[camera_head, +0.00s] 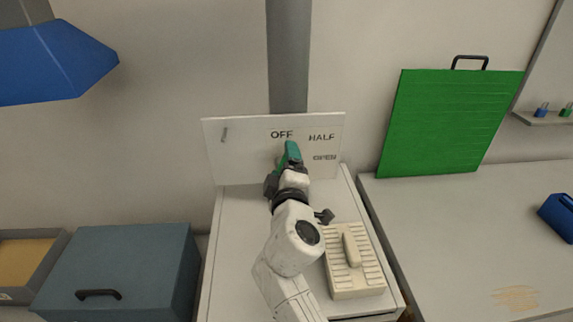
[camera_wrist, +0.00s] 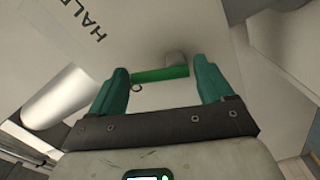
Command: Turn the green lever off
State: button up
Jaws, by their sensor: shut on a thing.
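The green lever (camera_wrist: 158,74) shows in the wrist view as a short green bar with a grey mount (camera_wrist: 175,58) at its right end, against the white panel. My gripper (camera_wrist: 162,67) has its two teal fingers on either side of the bar and is shut on it. In the head view my gripper (camera_head: 290,151) reaches up to the white panel (camera_head: 237,160), just below the OFF label (camera_head: 282,134). HALF (camera_head: 321,137) and OPEN (camera_head: 324,157) are printed to the right. The lever is hidden there behind my gripper and arm.
A beige ridged block with a handle (camera_head: 352,250) lies right of my arm on the white cabinet. A blue-grey box (camera_head: 125,265) stands at lower left. A green board (camera_head: 447,125) leans on the wall above the right counter (camera_head: 440,215), which is mostly clear.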

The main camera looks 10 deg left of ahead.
jog(key=shift+s+a+n+p, duration=0.1)
jog(key=shift+a+n+p, duration=0.1)
jog(key=shift+n, duration=0.85)
jog(key=shift+s+a+n+p, duration=0.1)
jog(key=shift+a+n+p, duration=0.1)
jog(key=shift+n, duration=0.85)
jog(key=o, duration=0.9)
jog(key=shift+o, duration=0.2)
jog(key=v, duration=1)
jog(key=shift+s, duration=0.35)
jog(key=shift+d, duration=0.1)
